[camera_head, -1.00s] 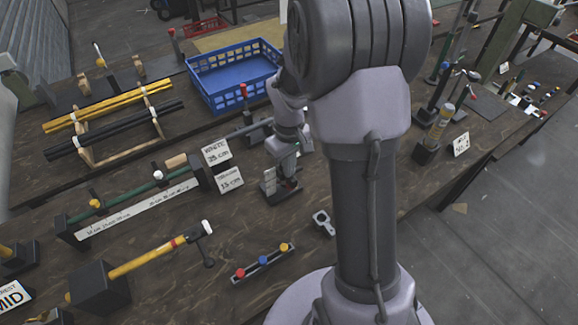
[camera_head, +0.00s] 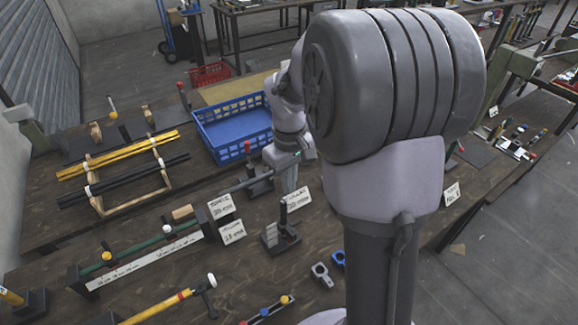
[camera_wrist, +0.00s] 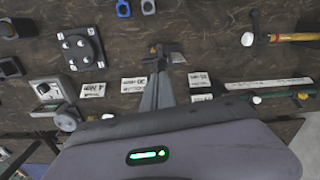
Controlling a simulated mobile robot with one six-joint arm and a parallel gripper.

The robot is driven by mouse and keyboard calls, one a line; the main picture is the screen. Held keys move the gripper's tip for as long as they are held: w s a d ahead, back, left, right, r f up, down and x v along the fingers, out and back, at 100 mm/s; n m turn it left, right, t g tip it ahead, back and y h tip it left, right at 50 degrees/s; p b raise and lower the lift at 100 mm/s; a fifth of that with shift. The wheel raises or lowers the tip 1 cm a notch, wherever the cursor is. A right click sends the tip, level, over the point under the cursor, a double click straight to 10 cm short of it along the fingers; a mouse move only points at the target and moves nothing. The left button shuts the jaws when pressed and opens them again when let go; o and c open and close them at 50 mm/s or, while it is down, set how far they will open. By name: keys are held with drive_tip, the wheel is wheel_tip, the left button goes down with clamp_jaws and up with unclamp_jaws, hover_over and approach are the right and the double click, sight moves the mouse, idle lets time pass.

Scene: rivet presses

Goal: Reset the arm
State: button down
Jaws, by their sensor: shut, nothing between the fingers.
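My gripper (camera_wrist: 157,80) reaches up from the bottom of the wrist view. Its grey fingers are together with nothing between them. A small dark stand (camera_wrist: 160,55) lies just beyond the fingertips in that view. In the head view my arm runs from the right foreground over the bench, with the wrist pointing down near the blue crate (camera_head: 207,135). The fingertips are hard to make out there. The dark stand with an upright post (camera_head: 282,236) is below and apart from the wrist.
White label cards (camera_head: 221,206) stand on the dark wooden bench (camera_head: 150,225). A hammer with a yellow handle (camera_head: 160,306) and a rack with yellow and black rods (camera_head: 120,170) are on the left. Blue and grey clamp parts (camera_head: 321,274) lie near my arm.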

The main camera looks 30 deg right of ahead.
wheel_tip(320, 180, up, 3)
drive_tip(key=shift+r+p, duration=0.1)
drive_tip(key=shift+p, duration=0.2)
drive_tip(key=s+a+r+m+t+y+b, duration=0.2)
drive_tip(key=s+a+m+t+b, duration=0.3)
drive_tip(key=s+a, duration=1.1)
drive_tip(key=s+m+b, duration=0.1)
drive_tip(key=b, duration=0.1)
drive_tip(key=shift+s+t+b, duration=0.15)
drive_tip(key=shift+t+b, duration=0.15)
drive_tip(key=shift+t, duration=0.1)
drive_tip(key=shift+a, duration=0.1)
idle(0.3)
